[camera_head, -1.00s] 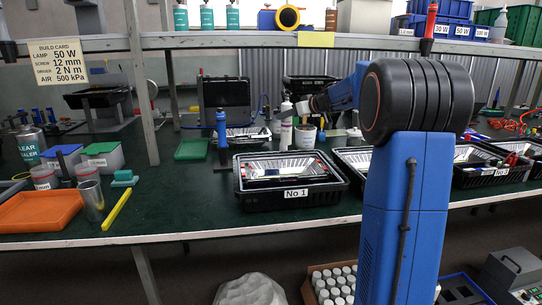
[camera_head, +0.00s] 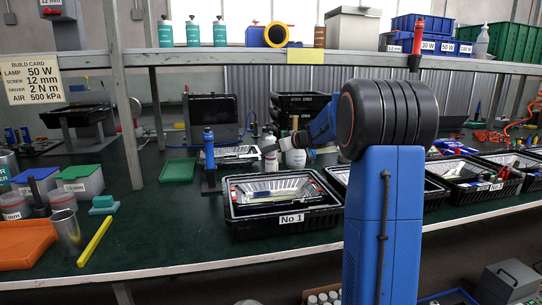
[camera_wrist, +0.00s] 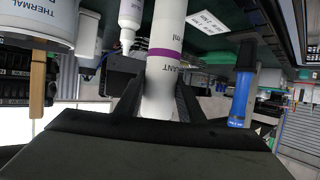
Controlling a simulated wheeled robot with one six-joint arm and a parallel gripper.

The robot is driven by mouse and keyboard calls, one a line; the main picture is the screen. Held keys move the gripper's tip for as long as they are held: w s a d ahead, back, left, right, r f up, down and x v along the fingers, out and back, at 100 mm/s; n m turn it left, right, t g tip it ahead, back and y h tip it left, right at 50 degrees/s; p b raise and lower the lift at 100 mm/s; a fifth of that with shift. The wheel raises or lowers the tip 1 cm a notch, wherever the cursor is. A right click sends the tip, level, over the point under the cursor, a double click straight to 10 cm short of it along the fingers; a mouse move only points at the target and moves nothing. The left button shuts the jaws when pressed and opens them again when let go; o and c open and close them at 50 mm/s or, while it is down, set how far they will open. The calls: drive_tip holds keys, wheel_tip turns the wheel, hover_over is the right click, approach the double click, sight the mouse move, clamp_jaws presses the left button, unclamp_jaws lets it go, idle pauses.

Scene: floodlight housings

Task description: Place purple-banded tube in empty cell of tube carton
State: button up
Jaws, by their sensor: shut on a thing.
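The purple-banded tube (camera_wrist: 162,72) is white with printed lettering. In the wrist view it stands between the two dark fingers of my gripper (camera_wrist: 160,95), which is shut on it. In the head view the tube (camera_head: 270,152) is small, held above the bench behind the No 1 tray; my gripper (camera_head: 284,147) is partly hidden by my arm. The tube carton (camera_head: 308,301) is low, below the bench edge, at the bottom of the head view. Only a few white caps in it show; its empty cell is out of sight.
The black No 1 tray (camera_head: 290,222) stands at the bench front. A blue upright tool (camera_head: 209,150) is left of the tube. A white pot (camera_head: 296,158) stands close by. In the wrist view a white nozzle bottle (camera_wrist: 130,22) and a large labelled pot (camera_wrist: 40,22) are near.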

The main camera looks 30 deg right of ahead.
drive_tip(key=shift+f, duration=1.35)
drive_tip(key=o, duration=1.3)
